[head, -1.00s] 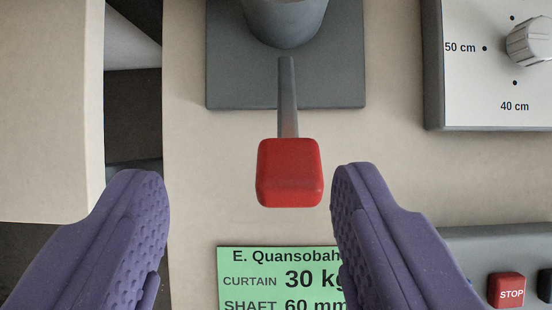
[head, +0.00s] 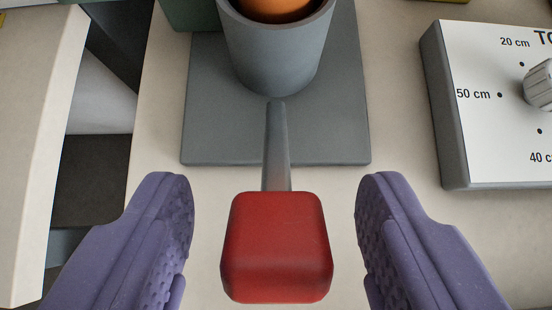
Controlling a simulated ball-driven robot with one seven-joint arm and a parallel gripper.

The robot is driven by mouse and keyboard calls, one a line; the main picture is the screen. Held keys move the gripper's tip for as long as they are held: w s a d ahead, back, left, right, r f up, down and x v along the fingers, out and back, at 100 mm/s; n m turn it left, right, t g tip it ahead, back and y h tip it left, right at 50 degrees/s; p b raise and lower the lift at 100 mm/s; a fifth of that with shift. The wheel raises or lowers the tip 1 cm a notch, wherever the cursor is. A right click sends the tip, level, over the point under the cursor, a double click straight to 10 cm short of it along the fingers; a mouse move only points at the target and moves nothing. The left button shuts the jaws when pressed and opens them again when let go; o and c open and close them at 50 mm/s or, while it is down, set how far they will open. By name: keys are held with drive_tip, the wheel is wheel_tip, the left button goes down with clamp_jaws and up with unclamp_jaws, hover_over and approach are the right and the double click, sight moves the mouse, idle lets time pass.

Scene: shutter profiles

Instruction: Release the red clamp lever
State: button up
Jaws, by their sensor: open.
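The red clamp lever has a block-shaped red knob (head: 277,246) on a thin grey metal arm (head: 277,145). The arm runs back to a grey cylindrical clamp body (head: 278,55) on a square grey base plate (head: 340,135). The lever points toward me. My gripper (head: 275,235) is open, with one purple padded finger on each side of the knob. A gap shows between the knob and each finger, so neither touches it in this view.
A control box (head: 490,110) with a grey dial (head: 538,83) and centimetre marks stands at right. An orange-brown round thing (head: 275,8) sits inside the cylinder's top. A beige panel edge (head: 35,150) and dark gap (head: 92,180) lie at left. The beige surface (head: 400,150) is bare between plate and box.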

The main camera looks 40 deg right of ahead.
drive_tip(key=shift+w+d+f, duration=0.1)
drive_tip(key=shift+w+f, duration=0.05)
drive_tip(key=shift+f, duration=0.05)
clamp_jaws()
drive_tip(key=shift+w+d+r, duration=0.35)
drive_tip(key=shift+w+r, duration=0.15)
drive_tip(key=shift+r, duration=0.1)
unclamp_jaws()
drive_tip(key=p+v, duration=0.2)
drive_tip(key=v, duration=0.5)
drive_tip(key=shift+s+r+p, duration=0.15)
drive_tip(key=shift+s+p, duration=0.1)
drive_tip(key=shift+p, duration=0.15)
